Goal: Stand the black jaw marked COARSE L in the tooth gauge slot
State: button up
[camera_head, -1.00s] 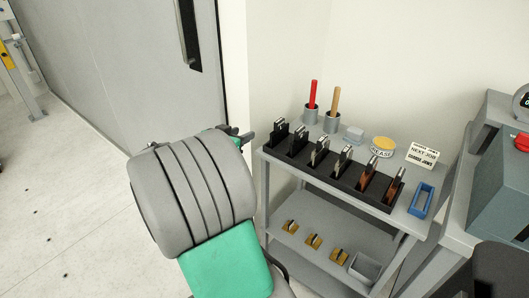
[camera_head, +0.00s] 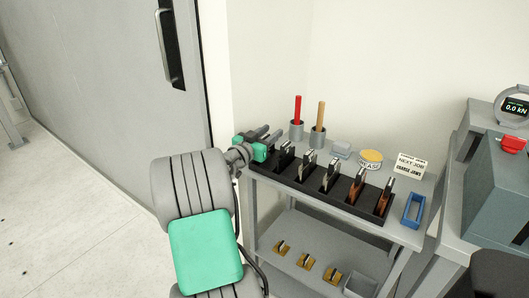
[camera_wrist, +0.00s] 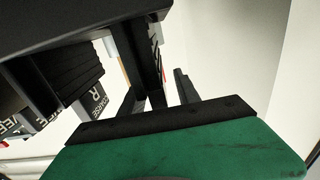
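My gripper (camera_head: 264,138) is at the left end of the black jaw rack (camera_head: 340,203) on the cart's top shelf. Its two dark fingers look apart, and I see nothing clearly held between them. The rack's leftmost place is hidden behind the gripper, and I cannot make out the jaw marked COARSE L. In the wrist view a black jaw marked COARSE R (camera_wrist: 92,98) shows on the left, outside the fingers. A dark bar fills the upper left there. A blue open frame (camera_head: 421,212), which may be the tooth gauge slot, stands at the cart's right end, empty.
Behind the rack stand cups with a red-handled tool (camera_head: 298,110) and a wooden-handled tool (camera_head: 321,114), a grease tin (camera_head: 370,157) and a NEXT JOB sign (camera_head: 411,164). Brass-coloured parts (camera_head: 306,261) lie on the lower shelf. A wall is close behind the cart.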

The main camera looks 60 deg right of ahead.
grip_shut()
dwell(1.1)
jog(key=shift+r, duration=0.2)
